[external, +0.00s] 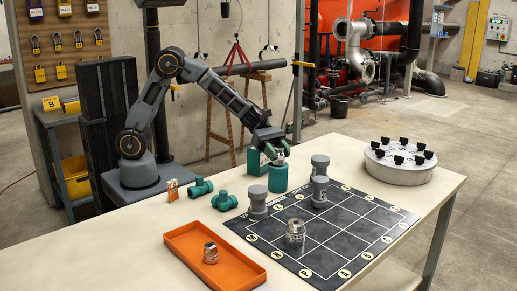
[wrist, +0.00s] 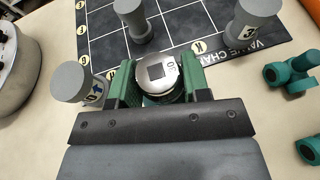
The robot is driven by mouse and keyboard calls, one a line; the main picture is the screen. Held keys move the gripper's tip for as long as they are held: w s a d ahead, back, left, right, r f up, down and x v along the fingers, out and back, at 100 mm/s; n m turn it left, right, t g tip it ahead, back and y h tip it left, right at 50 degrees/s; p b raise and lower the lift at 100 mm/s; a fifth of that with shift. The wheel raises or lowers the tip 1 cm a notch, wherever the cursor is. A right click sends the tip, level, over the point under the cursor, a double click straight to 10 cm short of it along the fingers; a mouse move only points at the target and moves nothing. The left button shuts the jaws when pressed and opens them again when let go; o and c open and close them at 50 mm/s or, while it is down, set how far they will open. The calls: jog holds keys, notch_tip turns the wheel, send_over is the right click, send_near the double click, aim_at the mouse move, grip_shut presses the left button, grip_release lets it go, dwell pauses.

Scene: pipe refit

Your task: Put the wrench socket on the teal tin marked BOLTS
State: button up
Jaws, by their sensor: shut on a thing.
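My gripper (external: 279,154) has green jaws, and in the wrist view (wrist: 157,88) they are shut on a silver wrench socket (wrist: 158,72) with a square hole in its top. In the external view the gripper is right above a teal tin (external: 278,181) near the table's back edge. Whether the socket touches this tin I cannot tell. A second teal tin (external: 256,161) stands just behind and left, partly hidden by the gripper. I cannot read BOLTS on either tin. In the wrist view the tins are mostly hidden under the socket and jaws.
Grey valve-like pieces (external: 257,202) and a metal socket-like piece (external: 295,232) stand on the black gridded mat (external: 340,238). An orange tray (external: 183,248) holds another metal piece (external: 210,253). Teal pieces (external: 225,200) lie left of the mat. A round grey stand (external: 400,170) is at right.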

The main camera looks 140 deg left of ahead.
jog(key=shift+f, duration=0.15)
jog(key=o, duration=1)
jog(key=shift+o, duration=0.2)
jog(key=shift+s+r, duration=0.2)
jog(key=shift+r, duration=0.1)
jog(key=v, duration=1.1)
jog(key=shift+s, duration=0.25)
